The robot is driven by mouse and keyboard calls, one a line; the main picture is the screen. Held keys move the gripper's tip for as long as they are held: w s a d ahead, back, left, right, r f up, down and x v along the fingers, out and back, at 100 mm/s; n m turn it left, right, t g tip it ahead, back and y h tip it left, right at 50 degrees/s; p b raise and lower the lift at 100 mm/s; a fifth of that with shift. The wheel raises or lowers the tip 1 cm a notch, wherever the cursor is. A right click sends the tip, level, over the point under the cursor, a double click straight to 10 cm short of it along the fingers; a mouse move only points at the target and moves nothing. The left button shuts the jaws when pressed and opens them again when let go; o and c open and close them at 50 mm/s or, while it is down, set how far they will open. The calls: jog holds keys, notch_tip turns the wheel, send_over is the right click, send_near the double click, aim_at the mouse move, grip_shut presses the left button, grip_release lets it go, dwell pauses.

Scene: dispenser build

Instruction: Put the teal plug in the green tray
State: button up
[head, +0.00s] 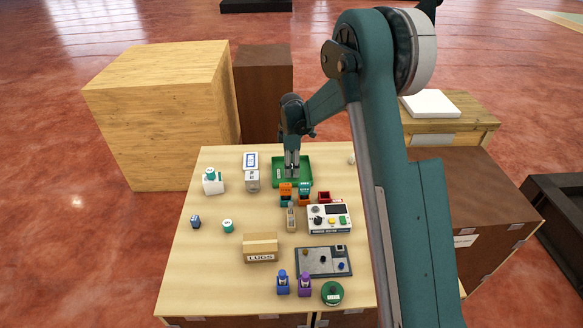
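The green tray (306,178) lies toward the back of the wooden table, with a white label on its left part. My gripper (292,172) points down over the tray. Its fingers look close together, but they are too small to tell whether they are open, shut or holding anything. I cannot be sure which thing is the teal plug. A small teal piece with a white top (228,227) stands on the left half of the table, apart from my gripper. A white container with a teal top (212,184) stands at the back left.
Orange and teal bins (286,198) stand just in front of the tray. A control box (329,222), a LUGS box (260,251), a dark board (310,262) and blue and purple bottles (283,286) stand nearer. The table's front left is clear.

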jog(key=shift+r, duration=0.15)
notch_tip(320, 180, up, 12)
dwell(1.0)
jog(key=shift+r, duration=0.1)
dwell(0.6)
